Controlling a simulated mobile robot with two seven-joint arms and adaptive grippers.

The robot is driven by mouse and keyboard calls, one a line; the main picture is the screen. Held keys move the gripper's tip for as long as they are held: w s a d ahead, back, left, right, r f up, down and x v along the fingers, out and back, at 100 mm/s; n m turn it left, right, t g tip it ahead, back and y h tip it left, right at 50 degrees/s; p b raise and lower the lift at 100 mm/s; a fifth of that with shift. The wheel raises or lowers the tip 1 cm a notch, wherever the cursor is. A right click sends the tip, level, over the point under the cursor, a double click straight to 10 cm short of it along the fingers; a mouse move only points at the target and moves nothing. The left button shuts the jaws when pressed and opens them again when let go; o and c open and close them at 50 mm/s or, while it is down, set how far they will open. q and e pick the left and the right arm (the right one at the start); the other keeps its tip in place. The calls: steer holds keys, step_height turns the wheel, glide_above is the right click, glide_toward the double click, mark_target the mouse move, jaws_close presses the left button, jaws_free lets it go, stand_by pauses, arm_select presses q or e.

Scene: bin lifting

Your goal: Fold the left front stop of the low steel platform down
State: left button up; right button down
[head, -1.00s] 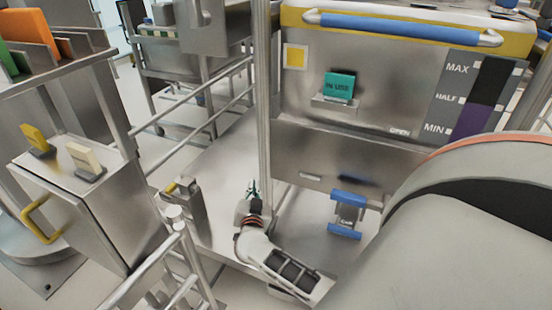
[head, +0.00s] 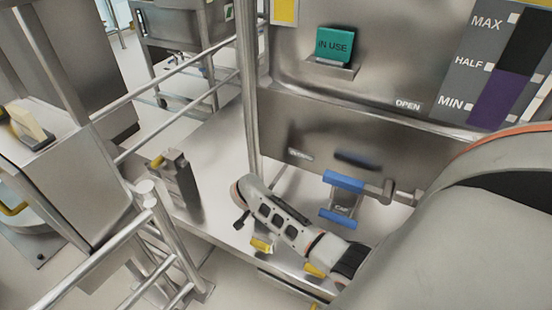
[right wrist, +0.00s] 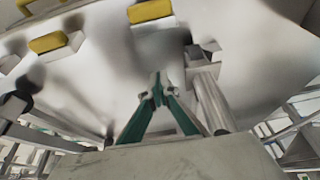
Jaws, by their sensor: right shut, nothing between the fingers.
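The low steel platform (head: 205,138) spans the middle of the head view. Two yellow-faced pieces sit at its front edge, a left one (head: 262,244) and a right one (head: 314,269). The left one looks like the left front stop; its fold position is unclear, as my right arm partly covers it. My right wrist hangs over that edge, and its fingers are mostly hidden in the head view. In the right wrist view, my right gripper (right wrist: 158,92) has its teal fingers shut and empty, apart from the yellow blocks (right wrist: 150,10) and (right wrist: 48,43). My left gripper is out of view.
A steel post with a yellow lever (head: 178,185) stands at the platform's left. A vertical steel pole (head: 248,95) rises close behind my wrist. A large steel bin (head: 400,128) with a blue-handled latch (head: 342,200) is behind. Steel rails (head: 150,240) stand at the left front.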

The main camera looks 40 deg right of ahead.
mark_target(262, 246)
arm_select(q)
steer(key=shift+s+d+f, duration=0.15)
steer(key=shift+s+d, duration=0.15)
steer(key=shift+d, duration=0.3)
arm_select(e)
steer(key=shift+s+d+f, duration=0.1)
steer(key=shift+s+f, duration=0.2)
steer(key=shift+s, duration=0.1)
steer(key=shift+y, duration=0.3)
steer(key=shift+g, duration=0.3)
steer(key=b+x, duration=0.1)
steer(key=x, duration=0.2)
steer(key=b+x, duration=0.2)
steer(key=x, duration=0.2)
steer(key=b+x, duration=0.2)
steer(key=x, duration=0.2)
steer(key=shift+s, duration=0.25)
steer(key=a, duration=0.2)
steer(key=a+r, duration=0.1)
steer(key=shift+s+r, duration=0.1)
steer(key=shift+s, duration=0.15)
steer(key=shift+s+a, duration=0.15)
steer(key=shift+a, duration=0.25)
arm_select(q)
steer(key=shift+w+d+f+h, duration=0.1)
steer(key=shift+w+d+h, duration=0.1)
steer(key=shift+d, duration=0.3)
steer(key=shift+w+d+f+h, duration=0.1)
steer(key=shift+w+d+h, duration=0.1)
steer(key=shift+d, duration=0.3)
